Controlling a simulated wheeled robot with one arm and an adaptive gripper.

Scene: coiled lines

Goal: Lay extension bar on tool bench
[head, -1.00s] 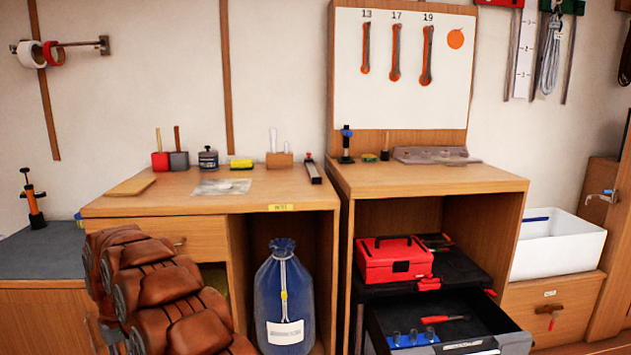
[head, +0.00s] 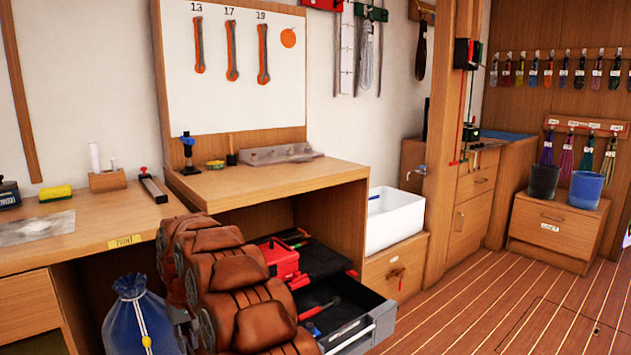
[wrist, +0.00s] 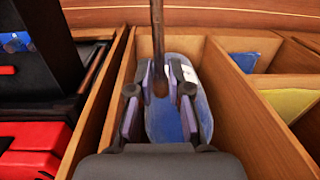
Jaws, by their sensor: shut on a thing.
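In the wrist view, my gripper (wrist: 159,88) is shut on a dark slim bar (wrist: 158,38), which looks like the extension bar. The bar runs up out of the frame from between the finger pads; its far end is out of sight. In the head view, my brown padded arm stands in front at lower centre, and the gripper and bar are not visible there. The bench under the wrench board, likely the tool bench (head: 235,184), is behind and above the arm, with a mostly bare wooden top.
On that bench, a grey tray (head: 280,154) and a blue-black clamp (head: 188,153) stand at the back. Below, an open drawer (head: 345,318) juts out near a red toolbox (head: 279,258). A blue bag (head: 140,315) is at lower left. Planked floor is clear on the right.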

